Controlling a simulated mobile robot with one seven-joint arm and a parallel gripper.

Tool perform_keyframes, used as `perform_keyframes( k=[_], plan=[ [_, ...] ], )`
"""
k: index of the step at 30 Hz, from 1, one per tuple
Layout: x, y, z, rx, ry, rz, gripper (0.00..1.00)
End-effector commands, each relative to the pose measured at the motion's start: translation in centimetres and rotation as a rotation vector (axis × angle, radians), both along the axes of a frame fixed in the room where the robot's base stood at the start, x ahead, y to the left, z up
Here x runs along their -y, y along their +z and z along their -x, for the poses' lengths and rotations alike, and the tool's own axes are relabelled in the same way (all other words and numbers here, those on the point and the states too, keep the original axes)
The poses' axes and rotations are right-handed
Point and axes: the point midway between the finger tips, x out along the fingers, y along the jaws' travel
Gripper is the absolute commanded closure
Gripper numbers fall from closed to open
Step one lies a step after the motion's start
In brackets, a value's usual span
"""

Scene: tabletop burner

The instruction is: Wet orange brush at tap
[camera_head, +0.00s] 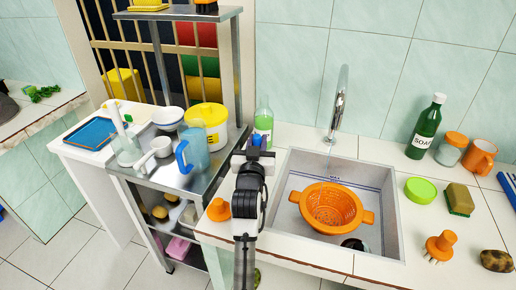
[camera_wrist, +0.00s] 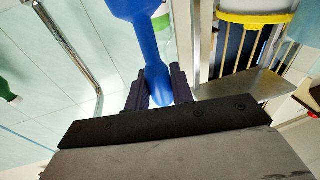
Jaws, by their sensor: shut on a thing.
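My gripper (camera_head: 254,156) is raised over the left edge of the sink. In the wrist view its two dark fingers (camera_wrist: 158,92) are shut on the narrow end of a blue object (camera_wrist: 142,28); only a small part of the blue object (camera_head: 257,141) shows in the head view. An orange brush (camera_head: 440,246) with a knob handle and pale bristles stands on the counter right of the sink, apart from my gripper. The metal tap (camera_head: 338,108) rises behind the sink, right of my gripper. It also shows at the left in the wrist view (camera_wrist: 72,42).
An orange colander (camera_head: 332,208) sits in the sink (camera_head: 385,200). A similar orange knob (camera_head: 218,210) is left of the sink. A green-capped bottle (camera_head: 263,118) is behind my gripper.

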Motion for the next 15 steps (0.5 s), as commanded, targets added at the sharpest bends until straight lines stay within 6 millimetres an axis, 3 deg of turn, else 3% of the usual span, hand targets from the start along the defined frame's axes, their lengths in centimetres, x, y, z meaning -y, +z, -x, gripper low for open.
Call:
perform_keyframes(
  k=[1, 15],
  plan=[
    [0.05, -0.68, 0.13, 0.018, -0.002, 0.006, 1.00],
    [-0.14, -0.05, 0.49, 0.063, -0.001, 0.020, 1.00]
  ],
)
